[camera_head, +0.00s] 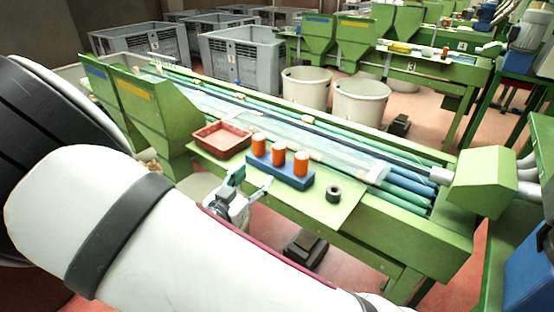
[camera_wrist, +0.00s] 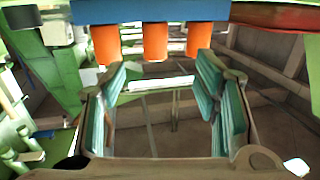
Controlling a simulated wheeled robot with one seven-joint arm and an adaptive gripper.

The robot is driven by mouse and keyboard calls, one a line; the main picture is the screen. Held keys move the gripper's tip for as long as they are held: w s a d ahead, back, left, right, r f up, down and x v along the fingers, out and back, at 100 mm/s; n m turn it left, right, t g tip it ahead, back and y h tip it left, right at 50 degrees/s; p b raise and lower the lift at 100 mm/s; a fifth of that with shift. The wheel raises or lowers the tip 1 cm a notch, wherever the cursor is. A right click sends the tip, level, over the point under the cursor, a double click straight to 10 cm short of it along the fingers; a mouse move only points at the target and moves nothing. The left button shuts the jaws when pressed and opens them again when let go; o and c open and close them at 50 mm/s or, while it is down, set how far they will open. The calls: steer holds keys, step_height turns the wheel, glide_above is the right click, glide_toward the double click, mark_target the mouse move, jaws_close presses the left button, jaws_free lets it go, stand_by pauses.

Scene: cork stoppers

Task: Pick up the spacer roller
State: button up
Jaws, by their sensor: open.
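A short dark ring-shaped roller with a hole (camera_head: 333,193), which looks like the spacer roller, stands on the green bench plate (camera_head: 345,212), right of a blue block (camera_head: 290,177). A dark round piece at the top left corner of the wrist view (camera_wrist: 20,16) looks like the same roller. My gripper (camera_head: 251,183) is open and empty at the near edge of the bench, in front of the blue block and left of the roller. In the wrist view its green-padded fingers (camera_wrist: 165,80) stand wide apart with nothing between them.
Three orange cylinders (camera_head: 278,154) stand in a row on the blue block, which also shows upside down in the wrist view (camera_wrist: 150,10). A red tray (camera_head: 222,140) lies left of it. Behind run clear covers and green rails. The plate's front right is bare.

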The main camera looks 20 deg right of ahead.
mark_target(276, 155)
steer(key=shift+h, duration=0.3)
steer(key=x, duration=1.3)
steer(key=shift+d+r+b, duration=0.2)
steer(key=shift+d+b, duration=0.05)
steer(key=shift+b, duration=0.1)
steer(key=shift+s, duration=0.1)
steer(key=c, duration=1.3)
